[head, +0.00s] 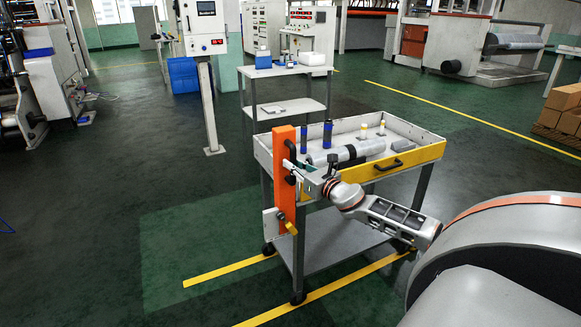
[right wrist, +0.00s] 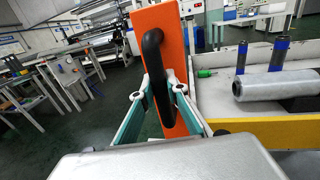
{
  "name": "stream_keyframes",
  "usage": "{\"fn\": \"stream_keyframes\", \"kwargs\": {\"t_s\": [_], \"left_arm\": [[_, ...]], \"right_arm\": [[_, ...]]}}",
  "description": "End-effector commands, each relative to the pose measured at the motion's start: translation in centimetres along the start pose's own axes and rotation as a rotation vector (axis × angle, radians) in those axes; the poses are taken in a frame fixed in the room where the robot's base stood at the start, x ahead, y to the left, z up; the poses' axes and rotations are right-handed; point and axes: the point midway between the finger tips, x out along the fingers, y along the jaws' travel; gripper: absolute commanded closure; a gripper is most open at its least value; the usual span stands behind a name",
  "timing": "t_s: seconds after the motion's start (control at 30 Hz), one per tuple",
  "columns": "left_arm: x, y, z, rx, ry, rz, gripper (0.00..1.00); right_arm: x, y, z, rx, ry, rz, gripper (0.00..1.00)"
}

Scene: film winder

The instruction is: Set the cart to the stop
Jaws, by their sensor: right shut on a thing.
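The cart (head: 310,213) is a grey wheeled table with a tray top and a yellow front panel. An orange upright post (head: 283,200) stands at its left corner, with a black handle (right wrist: 154,70) on it. My right gripper (right wrist: 158,93) is shut on this black handle, one finger on each side; in the head view it reaches the post from the right (head: 313,172). A second black handle (head: 388,166) is on the yellow panel. I cannot make out a separate stop. My left gripper is not in view.
The tray holds a film roll (head: 345,153), dark blue cylinders (head: 327,134) and small yellow-topped items. Yellow floor lines (head: 230,270) run beside and under the cart. A control pedestal (head: 208,105) and a grey side table (head: 290,106) stand behind. The floor at left is clear.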

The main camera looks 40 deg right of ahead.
Motion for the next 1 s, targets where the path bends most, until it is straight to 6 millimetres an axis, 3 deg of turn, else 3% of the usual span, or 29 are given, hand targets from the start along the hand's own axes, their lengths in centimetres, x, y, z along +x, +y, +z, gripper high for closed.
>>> {"fn": "stream_keyframes", "kwargs": {"t_s": [0.3, 0.33, 0.4, 0.77, 1.0], "left_arm": [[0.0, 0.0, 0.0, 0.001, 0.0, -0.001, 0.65], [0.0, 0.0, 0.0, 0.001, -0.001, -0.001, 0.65], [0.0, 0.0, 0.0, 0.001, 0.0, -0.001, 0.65], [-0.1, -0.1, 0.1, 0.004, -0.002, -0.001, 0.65], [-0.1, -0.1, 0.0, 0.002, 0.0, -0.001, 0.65]], "right_arm": [[0.0, -0.1, 0.1, 0.001, 0.0, 0.0, 1.0], [0.0, -0.1, 0.1, 0.001, 0.0, 0.0, 0.83], [0.0, -0.1, 0.1, 0.001, 0.0, 0.0, 0.69], [-0.1, 0.0, 0.0, 0.001, 0.001, 0.0, 0.69], [-1.8, -0.1, -0.2, -0.001, 0.003, 0.001, 0.69]]}}
